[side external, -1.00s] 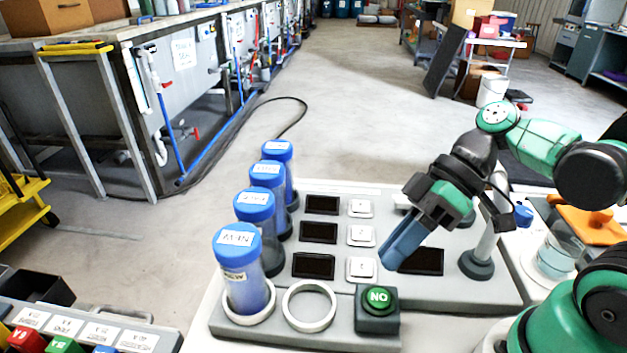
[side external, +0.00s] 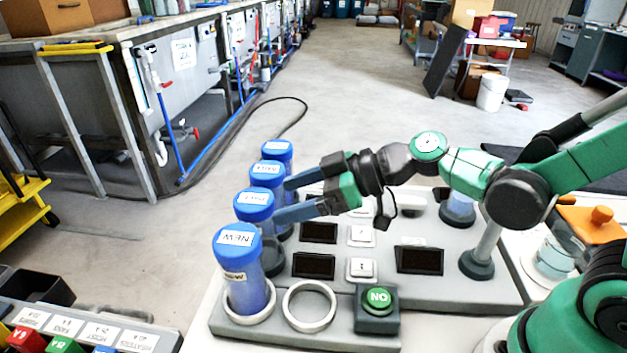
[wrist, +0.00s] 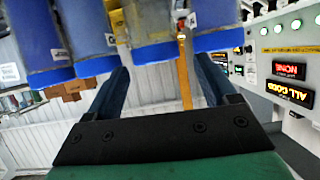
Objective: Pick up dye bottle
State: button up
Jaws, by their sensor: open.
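Several dye bottles with blue caps stand upright in a row of holders. The nearest dye bottle (side external: 241,267) is labelled "NEW". Behind it are a second bottle (side external: 254,207), a third (side external: 267,175) and a far one (side external: 278,152). My gripper (side external: 282,199) is open and level, just right of the second and third bottles at cap height. In the wrist view the bottles look upside down; my open gripper (wrist: 163,72) has a capped bottle (wrist: 164,50) in line with the gap between its fingers. Nothing is held. Contact cannot be told.
The panel has an empty white ring (side external: 310,306), a green button (side external: 377,299) and dark displays (side external: 419,260). A post (side external: 484,245) stands to the right beside a glass jar (side external: 556,256).

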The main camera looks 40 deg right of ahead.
aim_at(268, 200)
jog(key=shift+w+a+t, duration=0.3)
jog(key=shift+w, duration=0.25)
jog(key=shift+x, duration=2.6)
grip_shut()
